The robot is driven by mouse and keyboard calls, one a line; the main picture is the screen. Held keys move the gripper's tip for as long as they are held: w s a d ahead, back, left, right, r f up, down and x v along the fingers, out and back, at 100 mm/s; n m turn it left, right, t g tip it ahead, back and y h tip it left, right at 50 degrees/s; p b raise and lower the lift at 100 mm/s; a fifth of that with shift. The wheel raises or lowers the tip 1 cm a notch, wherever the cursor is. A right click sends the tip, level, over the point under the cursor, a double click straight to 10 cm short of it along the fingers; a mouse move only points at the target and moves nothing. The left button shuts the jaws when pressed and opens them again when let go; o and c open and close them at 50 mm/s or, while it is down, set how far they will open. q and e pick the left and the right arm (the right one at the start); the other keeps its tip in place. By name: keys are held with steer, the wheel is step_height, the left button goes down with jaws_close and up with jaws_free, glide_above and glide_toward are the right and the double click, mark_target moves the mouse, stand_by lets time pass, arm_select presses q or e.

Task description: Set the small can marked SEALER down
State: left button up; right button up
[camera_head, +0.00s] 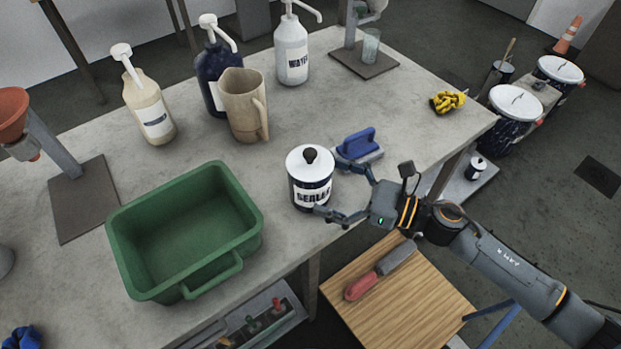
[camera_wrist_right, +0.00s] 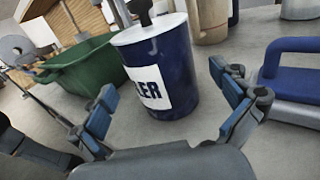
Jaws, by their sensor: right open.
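The small SEALER can (camera_head: 311,180) stands upright on the grey table near its front edge. It is dark blue with a white label, a white lid and a black knob. My right gripper (camera_head: 342,192) is open, with its fingers apart at the can's right and front. In the right wrist view the can (camera_wrist_right: 160,75) stands ahead of the two spread fingers (camera_wrist_right: 172,108), with gaps at both sides. My left gripper is not in view.
A green bin (camera_head: 128,240) is left of the can. A blue-handled block (camera_head: 358,146) sits close behind the right fingers. A beige jug (camera_head: 243,105) and pump bottles stand farther back. A wooden board (camera_head: 420,300) with a red-handled tool (camera_head: 362,286) lies below the front edge.

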mark_target(309, 176)
steer(key=x, duration=0.1)
steer(key=p+x, duration=0.1)
steer(key=x, duration=0.2)
steer(key=shift+r+p, duration=0.3)
steer(key=shift+p, duration=0.05)
steer(key=shift+w+a+f, duration=0.15)
steer(key=shift+a, duration=0.2)
steer(key=shift+d, duration=0.1)
steer(key=c, duration=1.8)
steer(key=shift+o, duration=0.2)
